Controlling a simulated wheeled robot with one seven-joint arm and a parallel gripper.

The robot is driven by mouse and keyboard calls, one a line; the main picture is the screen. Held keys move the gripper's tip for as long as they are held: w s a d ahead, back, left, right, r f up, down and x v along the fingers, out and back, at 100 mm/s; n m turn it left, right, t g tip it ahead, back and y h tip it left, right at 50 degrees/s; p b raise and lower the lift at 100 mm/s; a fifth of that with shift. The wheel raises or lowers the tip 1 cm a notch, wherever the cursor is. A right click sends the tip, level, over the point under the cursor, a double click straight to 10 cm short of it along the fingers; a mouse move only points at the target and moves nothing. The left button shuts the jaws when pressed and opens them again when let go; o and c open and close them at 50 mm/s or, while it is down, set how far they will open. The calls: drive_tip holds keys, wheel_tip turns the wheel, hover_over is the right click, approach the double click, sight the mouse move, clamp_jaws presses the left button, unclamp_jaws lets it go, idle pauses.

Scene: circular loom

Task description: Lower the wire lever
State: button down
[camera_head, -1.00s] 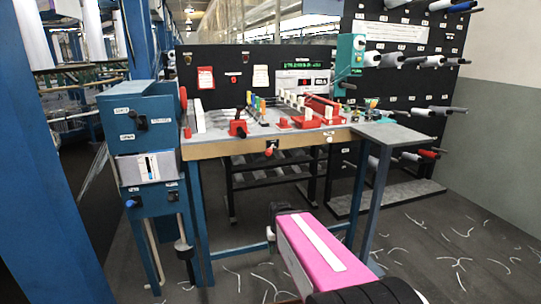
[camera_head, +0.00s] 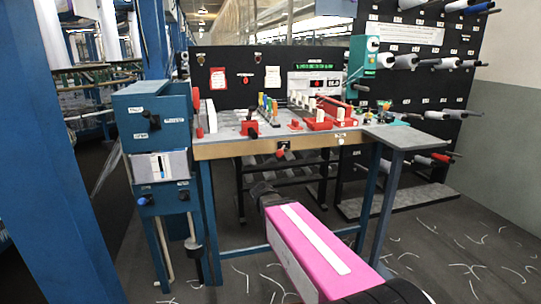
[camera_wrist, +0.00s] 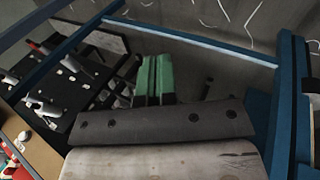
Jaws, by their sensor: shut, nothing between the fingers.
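My gripper shows in the wrist view as two green fingers (camera_wrist: 155,78) pressed together, with nothing between them. They are over the dark floor, beside a blue frame bar. In the head view my pink arm reaches toward the bench front and the fingers are hidden. I cannot tell which handle is the wire lever. A red lever with a black part (camera_head: 250,126) stands on the bench top. A black knob (camera_head: 146,117) is on the blue cabinet's front. A rod with a dark end (camera_head: 192,243) hangs under the cabinet. My gripper touches none of these that I can see.
The bench (camera_head: 230,149) with a wooden front edge carries red blocks and coloured tabs. The blue cabinet (camera_head: 152,105) stands at its left. A black spool rack (camera_head: 420,75) is behind at right. Blue legs and a low crossbar stand near my arm. Floor at right is open, with wire scraps.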

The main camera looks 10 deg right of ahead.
drive_tip(key=w+a+r+t+h, duration=0.2)
drive_tip(key=w+a+r, duration=0.1)
drive_tip(key=r, duration=0.5)
drive_tip(key=w+a+r+n+t+h, duration=0.1)
drive_tip(key=w+a+r+t+h, duration=0.1)
drive_tip(key=a+r, duration=0.4)
drive_tip(key=w+a+r+n+t+h, duration=0.1)
drive_tip(key=w+a+r+t+h, duration=0.2)
drive_tip(key=r, duration=0.8)
drive_tip(key=w+a+h, duration=0.1)
drive_tip(key=w+a, duration=0.1)
drive_tip(key=w, duration=0.1)
drive_tip(key=shift+w, duration=0.1)
approach(282, 151)
drive_tip(key=w+d+f, duration=0.2)
drive_tip(key=w, duration=0.3)
drive_tip(key=shift+s+d+f, duration=0.15)
drive_tip(key=shift+d, duration=0.35)
drive_tip(key=shift+s+d+n+t, duration=0.1)
drive_tip(key=shift+d+n+t, duration=0.05)
drive_tip(key=shift+n+t, duration=0.15)
